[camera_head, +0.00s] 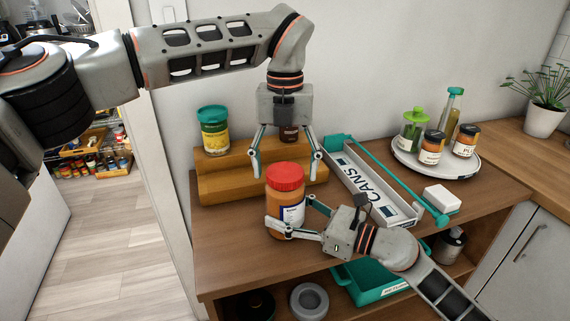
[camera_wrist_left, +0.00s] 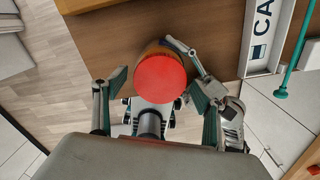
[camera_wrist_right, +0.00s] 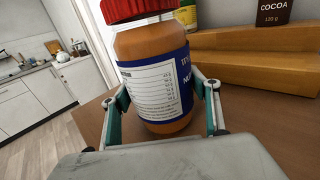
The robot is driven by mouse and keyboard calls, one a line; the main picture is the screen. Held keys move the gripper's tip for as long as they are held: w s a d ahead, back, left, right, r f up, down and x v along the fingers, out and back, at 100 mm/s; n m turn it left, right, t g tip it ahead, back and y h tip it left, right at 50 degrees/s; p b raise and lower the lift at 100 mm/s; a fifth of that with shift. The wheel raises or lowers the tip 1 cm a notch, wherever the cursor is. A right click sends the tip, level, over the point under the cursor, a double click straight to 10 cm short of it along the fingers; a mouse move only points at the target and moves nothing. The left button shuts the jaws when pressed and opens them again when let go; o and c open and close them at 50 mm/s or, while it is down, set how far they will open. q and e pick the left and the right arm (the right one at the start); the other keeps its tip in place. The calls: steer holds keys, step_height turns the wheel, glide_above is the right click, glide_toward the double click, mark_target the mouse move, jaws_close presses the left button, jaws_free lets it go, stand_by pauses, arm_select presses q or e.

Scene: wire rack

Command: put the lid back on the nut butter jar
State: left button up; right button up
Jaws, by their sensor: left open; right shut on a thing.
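The nut butter jar (camera_head: 287,213) stands upright on the wooden counter, with a blue and white label. Its red lid (camera_head: 286,177) sits on top of the jar mouth; whether it is screwed tight cannot be told. In the left wrist view the lid (camera_wrist_left: 160,79) lies between the open fingers. My left gripper (camera_head: 286,168) points down, open, just above and around the lid's level. My right gripper (camera_head: 290,216) is shut on the jar's body from the right. In the right wrist view the jar (camera_wrist_right: 155,80) is between its fingers and the lid (camera_wrist_right: 135,8) is cut off at the top.
A wooden stepped rack (camera_head: 220,185) behind holds a green-lidded jar (camera_head: 214,130) and a dark cocoa container (camera_head: 289,134). A CANS tray (camera_head: 400,213), teal-handled tool (camera_head: 385,175) and white block (camera_head: 442,198) lie to the right. A round tray (camera_head: 408,158) with bottles and jars stands farther right.

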arm_select(q)
steer(key=c, duration=1.1)
steer(key=shift+c, duration=0.2)
steer(key=o, duration=1.3)
step_height(320, 180, up, 12)
steer(key=shift+r, duration=0.1)
arm_select(e)
steer(key=o, duration=2.3)
